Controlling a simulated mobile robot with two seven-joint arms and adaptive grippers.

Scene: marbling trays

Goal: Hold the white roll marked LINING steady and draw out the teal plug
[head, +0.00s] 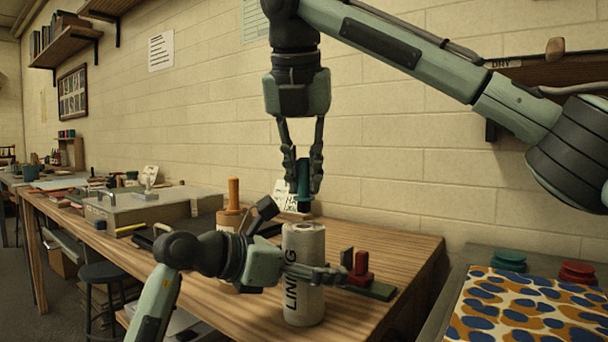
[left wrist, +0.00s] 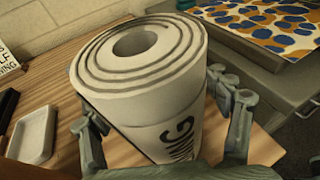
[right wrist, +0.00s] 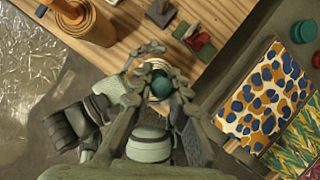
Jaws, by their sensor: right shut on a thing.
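The white roll marked LINING (head: 303,245) stands upright near the front of the wooden table. In the left wrist view its top (left wrist: 88,68) shows an empty round hole. My left gripper (head: 312,272) has its fingers on either side of the roll, low down; a gap shows beside one finger in the left wrist view (left wrist: 168,125), so it looks open around the roll. The teal plug (head: 304,197) hangs upright above the roll, clear of its top. My right gripper (head: 302,170) points down and is shut on the plug, which also shows in the right wrist view (right wrist: 160,88).
A red-handled block with a green base (head: 362,270) stands just right of the roll. An orange-brown roll with a handle (head: 233,195) stands behind left. A patterned sheet (head: 530,310) lies at the right, with teal (head: 508,260) and red (head: 577,273) round pots behind it.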

